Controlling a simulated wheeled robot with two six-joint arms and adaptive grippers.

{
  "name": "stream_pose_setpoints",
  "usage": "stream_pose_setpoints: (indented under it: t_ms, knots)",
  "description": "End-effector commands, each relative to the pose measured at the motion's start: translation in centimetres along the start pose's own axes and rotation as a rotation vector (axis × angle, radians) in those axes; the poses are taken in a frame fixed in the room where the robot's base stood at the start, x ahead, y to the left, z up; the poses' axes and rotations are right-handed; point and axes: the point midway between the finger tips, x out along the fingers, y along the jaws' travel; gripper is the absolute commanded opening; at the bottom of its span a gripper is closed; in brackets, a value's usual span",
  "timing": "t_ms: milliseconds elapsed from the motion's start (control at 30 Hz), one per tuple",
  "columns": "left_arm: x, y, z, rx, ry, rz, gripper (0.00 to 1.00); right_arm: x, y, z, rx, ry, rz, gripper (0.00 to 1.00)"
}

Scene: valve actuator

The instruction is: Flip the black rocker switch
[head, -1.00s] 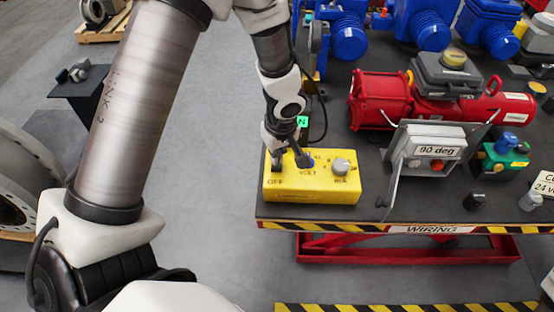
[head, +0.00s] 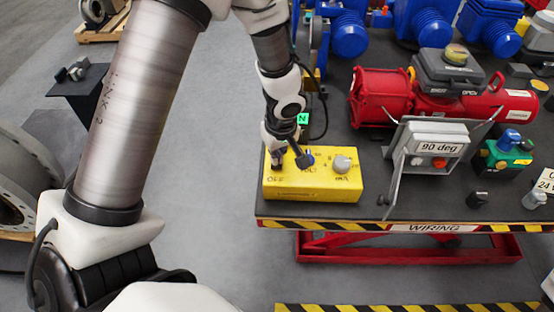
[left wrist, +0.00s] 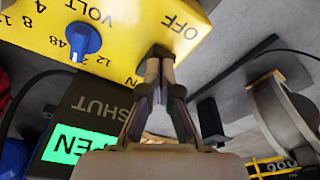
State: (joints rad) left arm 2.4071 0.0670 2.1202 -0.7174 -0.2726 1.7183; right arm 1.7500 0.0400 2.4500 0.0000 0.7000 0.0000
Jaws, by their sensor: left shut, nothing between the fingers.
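The yellow control box (head: 315,188) sits at the table's front left corner, with OFF, VOLT and mA lettering on its top. My left gripper (head: 277,166) points down at the box's OFF end, shut and empty. In the left wrist view, its fingertips (left wrist: 158,62) meet at the yellow top (left wrist: 120,22) beside the OFF lettering. A dark piece shows right at the tips; it may be the black rocker switch, but the fingers cover most of that spot. I cannot tell whether they touch it or which way it is tilted. My right gripper is not in view.
A blue knob (left wrist: 84,38) and a grey knob (head: 342,164) stand on the box beside the gripper. A green-and-black OPEN/SHUT sign (left wrist: 82,148) is close by. The red actuator (head: 380,98) and 90 deg box (head: 435,148) stand to the right.

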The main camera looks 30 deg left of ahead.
Motion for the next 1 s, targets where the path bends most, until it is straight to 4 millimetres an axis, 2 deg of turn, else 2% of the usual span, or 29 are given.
stream_pose_setpoints:
  t_ms: [667, 767, 1000]
  knots:
    - [0.9, 0.0, 0.1, -0.001, 0.000, 0.000, 0.00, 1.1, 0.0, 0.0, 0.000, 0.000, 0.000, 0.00]
    - [0.6, 0.0, 0.1, -0.001, 0.000, 0.000, 0.00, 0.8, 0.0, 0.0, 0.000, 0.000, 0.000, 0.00]
    - [-1.7, 0.0, -0.3, -0.001, 0.000, 0.001, 0.00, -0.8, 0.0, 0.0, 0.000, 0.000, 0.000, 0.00]
